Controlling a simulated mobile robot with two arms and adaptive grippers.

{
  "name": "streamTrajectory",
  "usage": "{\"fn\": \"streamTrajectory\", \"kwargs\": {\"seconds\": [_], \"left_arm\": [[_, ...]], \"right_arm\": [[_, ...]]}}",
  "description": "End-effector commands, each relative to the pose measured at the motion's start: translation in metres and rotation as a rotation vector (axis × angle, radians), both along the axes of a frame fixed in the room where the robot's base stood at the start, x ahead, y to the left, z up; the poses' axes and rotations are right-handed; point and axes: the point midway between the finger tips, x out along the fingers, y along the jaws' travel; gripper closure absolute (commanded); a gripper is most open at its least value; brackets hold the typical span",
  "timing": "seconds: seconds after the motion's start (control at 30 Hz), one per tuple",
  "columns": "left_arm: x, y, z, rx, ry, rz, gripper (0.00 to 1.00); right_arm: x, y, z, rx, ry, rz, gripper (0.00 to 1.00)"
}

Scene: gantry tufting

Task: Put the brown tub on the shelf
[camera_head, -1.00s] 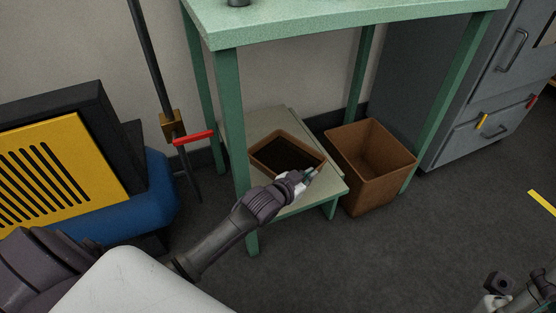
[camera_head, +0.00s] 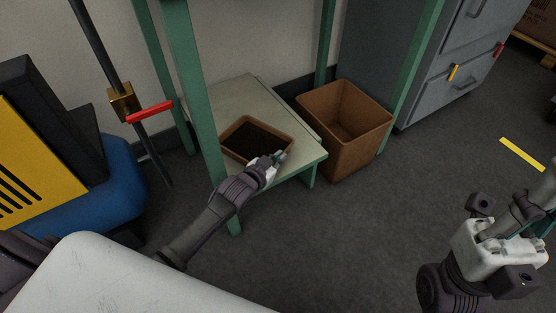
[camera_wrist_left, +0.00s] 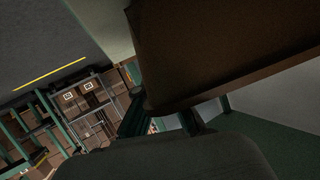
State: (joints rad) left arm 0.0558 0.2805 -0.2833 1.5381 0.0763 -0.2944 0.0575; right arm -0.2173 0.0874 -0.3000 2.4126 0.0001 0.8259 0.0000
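The brown tub (camera_head: 229,146), an open rectangular tub with a dark inside, is over the pale low shelf (camera_head: 246,96) between the green legs. It looks roughly level; whether its base touches the shelf is hidden. My left gripper (camera_head: 279,157) is at the tub's near right rim and appears shut on it. In the left wrist view, the tub's brown wall (camera_wrist_left: 215,45) fills the upper right, with its lower edge between the fingers (camera_wrist_left: 165,118). My right gripper (camera_head: 522,218) is at the lower right, away from the tub; its finger opening is unclear.
A larger, empty brown bin (camera_head: 351,149) stands on the floor right of the shelf. Green legs (camera_head: 196,90) frame the shelf. A post with a red handle (camera_head: 150,112) and a blue thing (camera_head: 118,185) stand left. Grey drawers (camera_head: 430,75) stand behind right.

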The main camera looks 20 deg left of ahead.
Motion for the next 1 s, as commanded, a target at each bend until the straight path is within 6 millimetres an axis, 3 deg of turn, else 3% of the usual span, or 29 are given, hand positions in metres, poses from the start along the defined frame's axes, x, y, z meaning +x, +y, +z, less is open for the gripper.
{"fn": "streamTrajectory", "kwargs": {"seconds": [0.27, 0.47, 0.83, 1.0], "left_arm": [[0.001, 0.0, 0.0, 0.0, -0.003, -0.001, 1.0], [0.0, 0.0, -0.001, 0.0, 0.0, 0.0, 0.69], [-0.001, 0.0, 0.003, 0.0, -0.001, 0.0, 0.69], [-0.025, 0.005, 0.014, 0.0, 0.003, 0.0, 0.69]], "right_arm": [[0.0, 0.0, 0.0, 0.0, 0.0, 0.0, 1.0], [0.0, 0.0, 0.001, -0.001, -0.001, 0.0, 1.0], [0.0, 0.0, 0.004, 0.0, -0.004, 0.0, 1.0], [-0.003, -0.001, -0.002, 0.003, 0.052, 0.002, 1.0]]}}
